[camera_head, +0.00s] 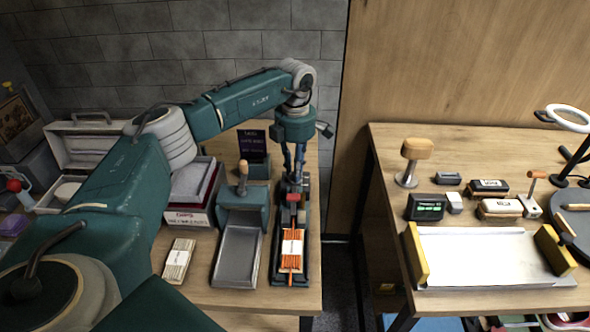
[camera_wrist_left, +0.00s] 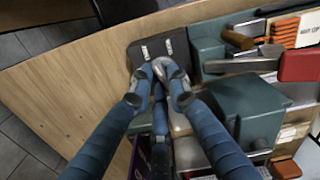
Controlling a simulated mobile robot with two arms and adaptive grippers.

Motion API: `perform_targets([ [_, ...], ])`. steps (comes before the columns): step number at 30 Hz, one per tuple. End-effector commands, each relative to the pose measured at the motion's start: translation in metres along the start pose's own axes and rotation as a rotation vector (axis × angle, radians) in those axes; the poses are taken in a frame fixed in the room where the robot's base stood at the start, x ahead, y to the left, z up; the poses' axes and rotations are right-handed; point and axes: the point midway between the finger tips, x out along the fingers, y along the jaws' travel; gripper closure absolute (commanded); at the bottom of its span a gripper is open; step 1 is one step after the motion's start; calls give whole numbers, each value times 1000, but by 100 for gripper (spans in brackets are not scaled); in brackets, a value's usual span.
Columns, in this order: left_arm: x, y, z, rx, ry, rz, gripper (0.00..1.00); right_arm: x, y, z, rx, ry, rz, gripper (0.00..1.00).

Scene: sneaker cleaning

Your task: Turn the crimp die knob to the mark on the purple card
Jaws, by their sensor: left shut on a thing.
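My left gripper (camera_head: 294,180) reaches down over the back of the crimping device (camera_head: 276,262), which holds orange laces with a white band (camera_head: 291,249). In the left wrist view my left gripper (camera_wrist_left: 160,88) is shut on a pale grey knob (camera_wrist_left: 161,66). The knob sits on a dark plate (camera_wrist_left: 178,45) with two short white marks. The purple card (camera_head: 252,144) stands upright on a teal block behind the bench tools; its text is too small to read. Part of it seems to show at the bottom of the left wrist view (camera_wrist_left: 141,160). The fingers partly hide the knob. My right gripper is not in view.
A teal press with a wooden handle and grey tray (camera_head: 237,256) stands left of the device. A bundle of pale laces (camera_head: 178,260) lies nearer the front. A second table (camera_head: 390,150) with brushes and a white tray stands right, across a gap.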

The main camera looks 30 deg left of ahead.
Motion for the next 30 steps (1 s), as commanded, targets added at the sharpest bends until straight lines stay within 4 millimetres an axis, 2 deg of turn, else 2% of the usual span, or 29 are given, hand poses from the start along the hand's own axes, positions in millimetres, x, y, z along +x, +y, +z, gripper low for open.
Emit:
perform_targets([
  [18,-2,1,3,557,-2,5,100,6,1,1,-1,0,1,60],
  [30,-2,0,4,766,-2,6,100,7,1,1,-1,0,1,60],
])
